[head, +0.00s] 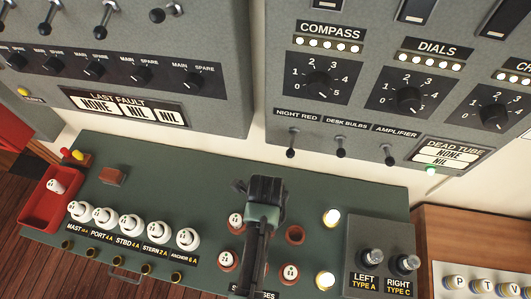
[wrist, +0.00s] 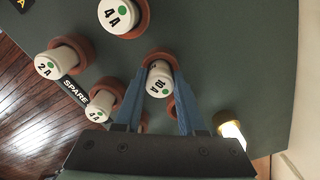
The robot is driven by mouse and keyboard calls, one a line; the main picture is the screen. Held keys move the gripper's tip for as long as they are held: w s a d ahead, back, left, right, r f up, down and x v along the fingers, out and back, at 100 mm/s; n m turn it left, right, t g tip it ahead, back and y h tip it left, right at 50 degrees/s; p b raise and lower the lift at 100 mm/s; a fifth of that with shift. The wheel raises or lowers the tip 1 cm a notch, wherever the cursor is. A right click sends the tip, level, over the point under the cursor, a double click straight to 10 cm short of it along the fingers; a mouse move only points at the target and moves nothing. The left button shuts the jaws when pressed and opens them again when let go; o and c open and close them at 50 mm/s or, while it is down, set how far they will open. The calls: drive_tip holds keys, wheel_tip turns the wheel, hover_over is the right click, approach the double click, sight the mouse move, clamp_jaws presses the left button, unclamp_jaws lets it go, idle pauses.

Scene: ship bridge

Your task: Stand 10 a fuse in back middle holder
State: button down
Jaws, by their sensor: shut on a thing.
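My gripper (wrist: 165,95) is shut on a white fuse (wrist: 158,84) marked 10 A with a green dot, its blue fingers on either side. The fuse lines up with a brown ring holder (wrist: 160,54), the back middle one of the spare group; I cannot tell whether it is fully seated. In the head view, my gripper (head: 263,212) points down over this group and hides the fuse and its holder. A 4 A fuse (head: 235,219) stands in the back left holder. The back right holder (head: 294,235) looks empty.
Fuses also stand in the front left (head: 228,258) and front right (head: 289,271) holders. Lit lamps (head: 332,217) are at the right, beside a grey switch box (head: 380,232). A row of fuses (head: 132,225) and a red tray (head: 48,212) are at the left.

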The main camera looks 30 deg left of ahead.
drive_tip(key=shift+f, duration=0.2)
drive_tip(key=c, duration=0.5)
unclamp_jaws()
wheel_tip(320, 180, up, 13)
drive_tip(key=shift+p, duration=0.3)
drive_tip(key=shift+f, duration=0.15)
